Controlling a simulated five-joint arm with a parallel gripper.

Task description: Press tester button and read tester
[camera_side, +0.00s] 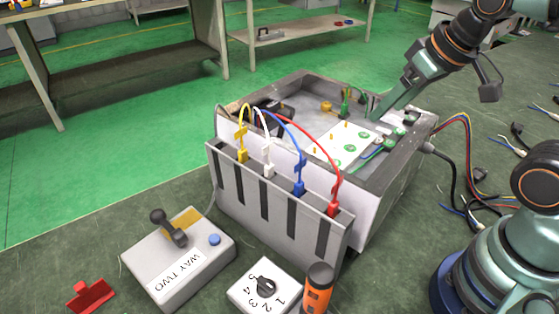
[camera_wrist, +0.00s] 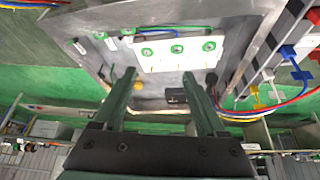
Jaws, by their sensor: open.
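My gripper (camera_side: 390,104) is open over the right back part of an open grey-and-white box (camera_side: 385,190). In the wrist view its two green fingers (camera_wrist: 160,80) are apart with nothing between them, pointing at the box's inside. A white board (camera_side: 345,150) with green ringed terminals lies in the box; it also shows in the wrist view (camera_wrist: 165,52). I cannot tell for sure which thing is the tester. A grey box labelled "WAY TWO" (camera_side: 178,262) has a black lever (camera_side: 168,228) and a blue button (camera_side: 214,239). My gripper is well away from that button.
A grey slotted rack (camera_side: 275,205) holds yellow, white, blue and red plugs with leads into the box. A white numbered dial box (camera_side: 265,288), an orange-and-black handle (camera_side: 317,290) and a red piece (camera_side: 90,296) stand in front. Loose cables (camera_side: 475,170) lie at right.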

